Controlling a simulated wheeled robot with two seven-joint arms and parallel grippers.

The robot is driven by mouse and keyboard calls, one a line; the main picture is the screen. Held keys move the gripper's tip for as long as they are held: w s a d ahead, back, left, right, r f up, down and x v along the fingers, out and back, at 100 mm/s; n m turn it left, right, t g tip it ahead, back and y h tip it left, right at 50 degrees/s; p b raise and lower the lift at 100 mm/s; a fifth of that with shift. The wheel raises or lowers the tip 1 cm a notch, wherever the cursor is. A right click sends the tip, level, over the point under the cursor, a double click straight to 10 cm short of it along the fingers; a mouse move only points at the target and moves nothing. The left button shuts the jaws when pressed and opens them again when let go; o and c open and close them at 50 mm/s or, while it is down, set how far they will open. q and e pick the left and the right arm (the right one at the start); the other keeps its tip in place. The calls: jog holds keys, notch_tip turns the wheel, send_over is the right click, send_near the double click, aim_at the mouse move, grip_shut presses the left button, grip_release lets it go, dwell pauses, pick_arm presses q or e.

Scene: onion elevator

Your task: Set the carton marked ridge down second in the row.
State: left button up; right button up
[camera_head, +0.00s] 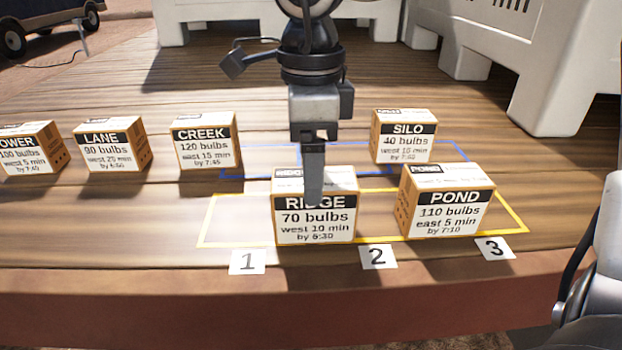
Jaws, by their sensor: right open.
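The RIDGE carton (315,222) stands upright at the front of the yellow outline (236,217), behind the gap between number cards 1 (247,262) and 2 (379,256), left of card 2. The POND carton (446,204) stands to its right, behind and left of card 3 (495,248). My right gripper (314,195) points down at the RIDGE carton, its fingers seen edge-on and overlapping the top and upper front face. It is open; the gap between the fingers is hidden. My left gripper is not in view.
The SILO carton (404,138) stands by a blue outline (262,176) behind the row. CREEK (206,142), LANE (110,146) and a partly cut-off carton (30,148) stand at left. White crates (480,40) stand behind. The deck's front edge (150,280) is close to the cards.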

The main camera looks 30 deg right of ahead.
notch_tip(320, 180, up, 8)
jog(key=shift+r, duration=0.2)
dwell(0.5)
